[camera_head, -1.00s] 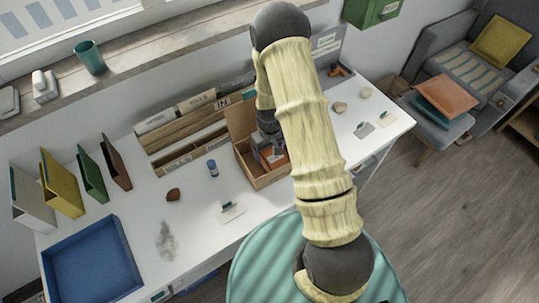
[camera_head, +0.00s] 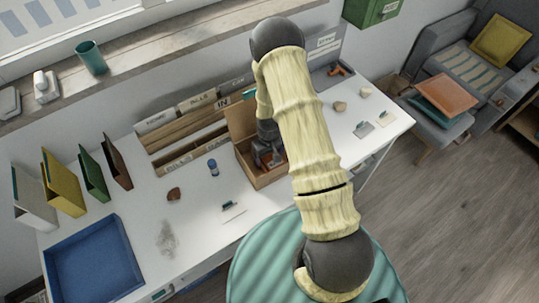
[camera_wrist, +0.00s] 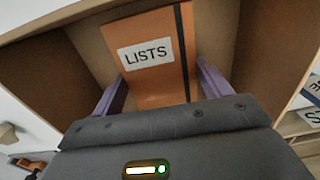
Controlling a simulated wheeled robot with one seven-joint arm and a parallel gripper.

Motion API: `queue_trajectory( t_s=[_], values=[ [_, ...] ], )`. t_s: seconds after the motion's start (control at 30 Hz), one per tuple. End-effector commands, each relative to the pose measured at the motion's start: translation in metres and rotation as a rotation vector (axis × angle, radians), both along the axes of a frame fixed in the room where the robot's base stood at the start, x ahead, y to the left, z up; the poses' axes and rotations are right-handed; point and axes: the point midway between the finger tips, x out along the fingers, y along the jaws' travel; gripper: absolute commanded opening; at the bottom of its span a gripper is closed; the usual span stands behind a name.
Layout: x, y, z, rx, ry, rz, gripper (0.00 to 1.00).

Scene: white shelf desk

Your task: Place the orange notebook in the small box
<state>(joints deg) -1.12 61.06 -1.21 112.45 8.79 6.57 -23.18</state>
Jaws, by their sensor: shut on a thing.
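The orange notebook (camera_wrist: 158,25) has a white label reading LISTS and a dark elastic band, and fills the middle of the wrist view. My gripper (camera_wrist: 161,90) is shut on it, with one purple finger on each side. In the wrist view the box's brown walls (camera_wrist: 277,45) surround the notebook and the fingers. In the head view the small open box (camera_head: 268,182) stands on the white desk, and my gripper (camera_head: 268,157) reaches down inside it. The notebook is mostly hidden there by my gripper. I cannot tell whether it touches the box floor.
A wooden file sorter (camera_head: 190,125) stands behind and left of the box. A blue bottle (camera_head: 213,168) and a dark reddish lump (camera_head: 173,194) lie left of it. A blue tray (camera_head: 92,262) and upright binders (camera_head: 62,185) occupy the left end. Stones (camera_head: 340,106) lie to the right.

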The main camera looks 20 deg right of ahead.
Motion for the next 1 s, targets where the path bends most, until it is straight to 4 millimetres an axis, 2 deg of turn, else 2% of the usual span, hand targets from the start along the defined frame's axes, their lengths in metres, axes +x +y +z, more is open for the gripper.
queue_trajectory(
  t_s=[0.03,0.07,0.17,0.6,0.77,1.0],
  values=[
    [0.0,0.0,-0.003,0.0,0.0,0.0,0.5],
    [0.0,0.0,-0.002,0.0,0.0,0.0,0.81],
    [0.0,0.0,-0.001,0.0,0.0,0.0,0.99],
    [0.001,0.0,0.005,0.001,-0.002,0.0,0.99],
    [0.001,0.0,0.021,0.0,-0.004,0.0,0.99],
    [0.001,0.0,0.056,0.0,-0.004,0.0,0.99]
  ],
)
